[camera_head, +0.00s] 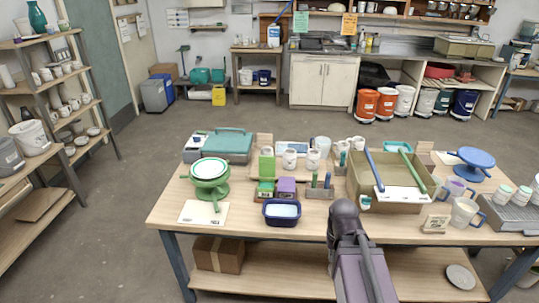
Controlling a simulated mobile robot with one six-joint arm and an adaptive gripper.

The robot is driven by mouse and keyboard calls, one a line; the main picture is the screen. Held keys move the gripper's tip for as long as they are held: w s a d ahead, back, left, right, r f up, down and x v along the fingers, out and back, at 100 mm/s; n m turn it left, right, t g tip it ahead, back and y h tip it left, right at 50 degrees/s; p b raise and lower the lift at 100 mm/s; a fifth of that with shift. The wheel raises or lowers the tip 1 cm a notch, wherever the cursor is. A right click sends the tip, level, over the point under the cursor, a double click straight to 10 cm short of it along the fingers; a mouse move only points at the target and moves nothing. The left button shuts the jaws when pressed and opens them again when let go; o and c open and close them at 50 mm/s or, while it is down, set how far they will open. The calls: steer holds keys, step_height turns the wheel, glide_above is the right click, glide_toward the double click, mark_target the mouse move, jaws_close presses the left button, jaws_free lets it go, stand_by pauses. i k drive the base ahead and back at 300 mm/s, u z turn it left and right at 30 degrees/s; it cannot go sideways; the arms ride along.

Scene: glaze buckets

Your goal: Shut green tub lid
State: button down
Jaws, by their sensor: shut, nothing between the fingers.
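A small bright green tub (265,188) stands on the table, left of the middle. A lighter green panel (267,165) stands upright at its back and looks like its raised lid; the hinge is too small to make out. A purple tub (287,187) stands right beside it with its top flat. My arm reaches up from the bottom edge, right of the green tub and apart from it. It ends in a dark rounded joint; no gripper fingers show.
A dark blue basin (282,212) stands in front of the tubs. A green banding wheel (210,178) is to the left, a teal case (228,145) behind it. A brown tray (360,180) with long-handled tools is to the right.

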mark_target(267, 163)
steer(key=u, duration=0.05)
steer(key=i, duration=1)
steer(key=z, duration=0.05)
